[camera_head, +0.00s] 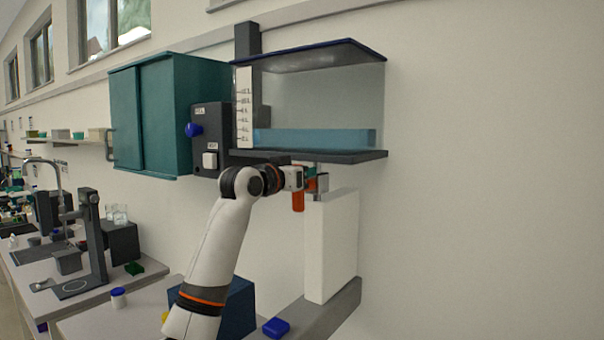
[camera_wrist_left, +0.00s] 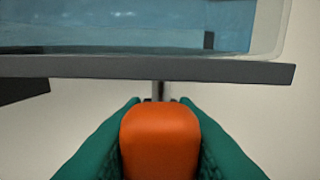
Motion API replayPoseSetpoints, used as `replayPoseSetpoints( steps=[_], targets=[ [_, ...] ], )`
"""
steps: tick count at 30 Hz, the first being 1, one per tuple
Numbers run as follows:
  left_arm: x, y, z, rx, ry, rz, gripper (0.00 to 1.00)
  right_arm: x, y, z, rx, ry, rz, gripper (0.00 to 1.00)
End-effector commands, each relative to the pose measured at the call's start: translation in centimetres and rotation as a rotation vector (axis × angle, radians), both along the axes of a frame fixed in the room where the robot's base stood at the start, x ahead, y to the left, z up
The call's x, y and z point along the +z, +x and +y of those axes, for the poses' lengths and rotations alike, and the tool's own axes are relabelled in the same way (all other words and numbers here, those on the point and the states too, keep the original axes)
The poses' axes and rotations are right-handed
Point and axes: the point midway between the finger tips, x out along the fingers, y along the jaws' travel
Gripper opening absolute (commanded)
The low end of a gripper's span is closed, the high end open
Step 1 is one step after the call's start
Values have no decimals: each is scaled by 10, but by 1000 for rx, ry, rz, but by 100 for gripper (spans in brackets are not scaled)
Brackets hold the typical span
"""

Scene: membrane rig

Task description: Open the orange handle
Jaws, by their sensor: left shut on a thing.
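The orange handle (camera_head: 298,201) hangs below the dark base plate of the clear tank, its lower end pointing down in the head view. In the left wrist view the orange handle (camera_wrist_left: 160,140) fills the lower middle, with a thin metal pipe (camera_wrist_left: 161,90) behind it running up to the plate. My left gripper (camera_head: 308,181) is at the handle under the tank. Its green fingers (camera_wrist_left: 160,150) are shut on the handle, one on each side. My right gripper is in neither view.
The tank (camera_head: 320,100) holds blue liquid low down and has a scale on its left. A white block (camera_head: 332,245) stands on a grey base below the handle. A dark control box (camera_head: 211,140) and teal cabinet (camera_head: 150,118) are to the left. Open wall lies right.

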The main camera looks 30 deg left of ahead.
Motion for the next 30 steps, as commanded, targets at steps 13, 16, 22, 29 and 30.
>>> replayPoseSetpoints(
  steps=[13,16,22,29,30],
  targets=[
    [-3,1,-1,-1,-1,7,47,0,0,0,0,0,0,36],
    [-2,1,0,-1,-2,5,47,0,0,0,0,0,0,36],
    [-2,-3,0,-1,-1,1,47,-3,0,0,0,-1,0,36],
    [-6,-38,4,1,1,-1,47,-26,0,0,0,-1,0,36],
    [-6,-47,5,1,1,-1,47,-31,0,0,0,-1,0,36]
  ],
)
